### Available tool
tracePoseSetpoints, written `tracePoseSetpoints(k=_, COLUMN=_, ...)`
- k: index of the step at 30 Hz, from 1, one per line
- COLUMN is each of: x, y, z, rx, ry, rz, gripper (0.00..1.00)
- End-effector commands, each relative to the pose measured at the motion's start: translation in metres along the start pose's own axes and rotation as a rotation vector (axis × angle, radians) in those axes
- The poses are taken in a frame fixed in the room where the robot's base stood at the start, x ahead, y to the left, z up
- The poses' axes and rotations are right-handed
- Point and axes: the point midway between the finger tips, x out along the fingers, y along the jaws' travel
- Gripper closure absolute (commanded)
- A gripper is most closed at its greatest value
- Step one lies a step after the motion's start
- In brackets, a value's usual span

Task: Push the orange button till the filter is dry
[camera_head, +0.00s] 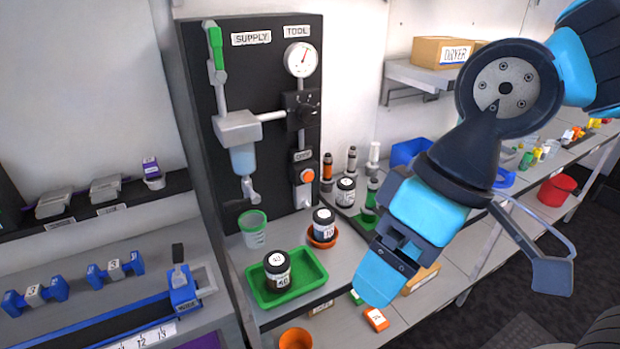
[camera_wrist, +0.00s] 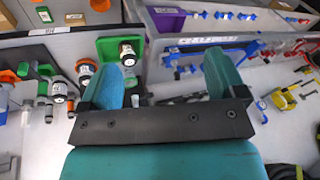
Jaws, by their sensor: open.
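The orange button (camera_head: 308,175) is on the lower right of a black upright panel (camera_head: 275,75), under a dark knob (camera_head: 303,108). A bluish clear filter-like bowl (camera_head: 243,160) hangs under a grey body at the panel's left; I cannot tell whether it is wet or dry. My gripper (camera_head: 385,275) is right of and below the button, in front of the bench, apart from the panel. In the wrist view its two teal fingers (camera_wrist: 163,80) stand wide apart with nothing held between them. I cannot make out the button surely in the wrist view.
A green tray (camera_head: 315,285) with a black jar (camera_head: 278,270) stands before the panel. A green cup (camera_head: 252,229) and another jar (camera_head: 323,224) stand closer to it. Bottles (camera_head: 346,190) stand right of the panel. A box (camera_head: 442,50) is on the shelf.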

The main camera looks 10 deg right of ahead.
Motion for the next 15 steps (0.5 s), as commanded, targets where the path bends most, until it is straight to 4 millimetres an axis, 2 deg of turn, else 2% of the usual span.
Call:
tracePoseSetpoints(k=1, x=0.0, y=0.0, z=0.0, rx=0.0, ry=0.0, rz=0.0, gripper=0.17)
tracePoseSetpoints(k=12, x=0.0, y=0.0, z=0.0, rx=0.0, ry=0.0, rz=0.0, gripper=1.0)
tracePoseSetpoints(k=15, x=0.0, y=0.0, z=0.0, rx=0.0, ry=0.0, rz=0.0, gripper=1.0)
